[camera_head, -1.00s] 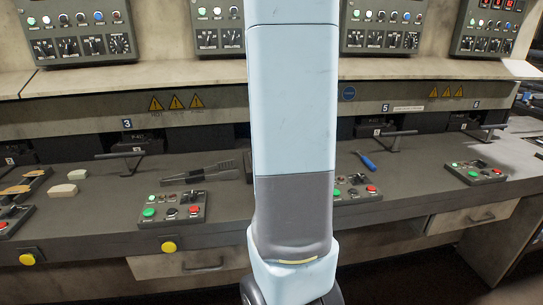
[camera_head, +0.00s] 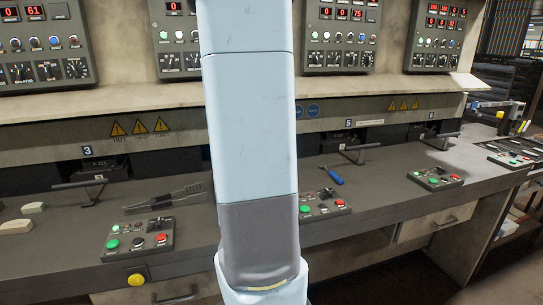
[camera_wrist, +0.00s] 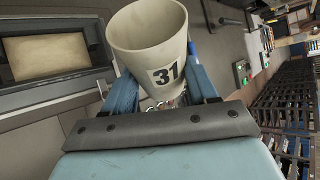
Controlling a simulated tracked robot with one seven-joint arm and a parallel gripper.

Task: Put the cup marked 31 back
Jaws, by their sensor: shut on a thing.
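The cup marked 31 (camera_wrist: 150,40) is cream-coloured with a black 31 on a white label. It shows in the wrist view at the upper middle, with its open rim towards the top of the picture. My gripper (camera_wrist: 165,88) is shut on the cup, with a blue finger on each side of it. The inside of the cup is only partly visible. In the head view my pale blue arm blocks the middle, and neither the cup nor my gripper shows there.
A long grey workbench (camera_head: 400,190) runs across the head view. On it are button boxes (camera_head: 138,240), tongs (camera_head: 165,197), a blue screwdriver (camera_head: 331,175) and pale blocks (camera_head: 16,227). Dials and red displays line the panels (camera_head: 340,35) above. Shelving (camera_wrist: 285,120) stands right in the wrist view.

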